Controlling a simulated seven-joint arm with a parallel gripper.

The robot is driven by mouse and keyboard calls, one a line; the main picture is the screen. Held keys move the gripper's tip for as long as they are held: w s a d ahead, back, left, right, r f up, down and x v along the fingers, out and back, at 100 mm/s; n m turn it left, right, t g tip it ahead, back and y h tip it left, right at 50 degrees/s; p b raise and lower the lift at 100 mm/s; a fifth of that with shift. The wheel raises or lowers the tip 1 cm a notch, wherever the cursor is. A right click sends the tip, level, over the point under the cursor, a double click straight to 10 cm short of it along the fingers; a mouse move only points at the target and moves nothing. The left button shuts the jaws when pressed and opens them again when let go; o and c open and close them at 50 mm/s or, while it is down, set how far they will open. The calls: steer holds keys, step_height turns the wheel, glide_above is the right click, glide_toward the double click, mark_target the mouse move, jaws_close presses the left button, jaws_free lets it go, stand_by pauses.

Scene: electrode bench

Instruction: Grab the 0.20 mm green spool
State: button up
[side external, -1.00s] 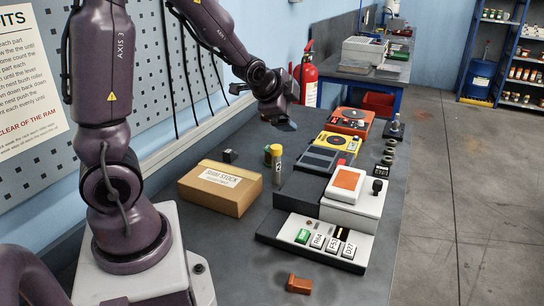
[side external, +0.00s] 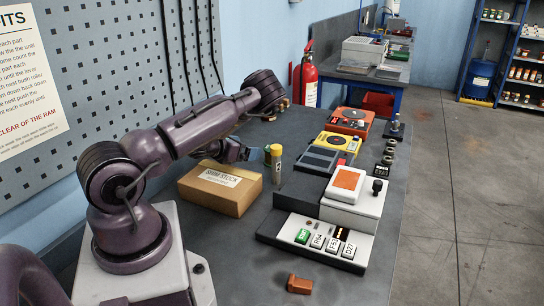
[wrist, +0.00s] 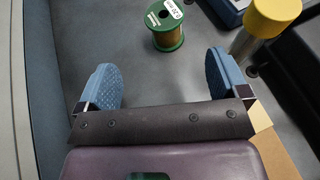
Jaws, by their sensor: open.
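A spool with green flanges, gold-brown wire and a white label (wrist: 165,25) stands at the top of the wrist view. The label's small print is hard to read fully. My gripper (wrist: 163,80) is open and empty, its two blue padded fingers apart. The spool lies ahead of the fingertips, roughly between them sideways, and touches neither. In the side view my gripper (side external: 241,152) is low behind the cardboard box. A green edge shows beside the yellow-capped post there and may be the spool, mostly hidden.
The yellow-capped post (wrist: 272,14) stands right of the spool, near the right finger. The cardboard box (side external: 222,189) labelled shim stock lies close to my gripper. Grey machine units (side external: 352,203) stand to the right. An orange block (side external: 299,284) lies at the front.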

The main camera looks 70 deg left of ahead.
mark_target(268, 148)
steer(key=x, duration=0.7)
steer(key=shift+w, duration=0.1)
steer(key=shift+d+x, duration=0.2)
steer(key=shift+x, duration=2.5)
steer(key=shift+w+r, duration=0.1)
steer(key=c, duration=1.3)
steer(key=shift+r, duration=0.1)
steer(key=shift+c, duration=0.3)
steer(key=shift+r, duration=0.1)
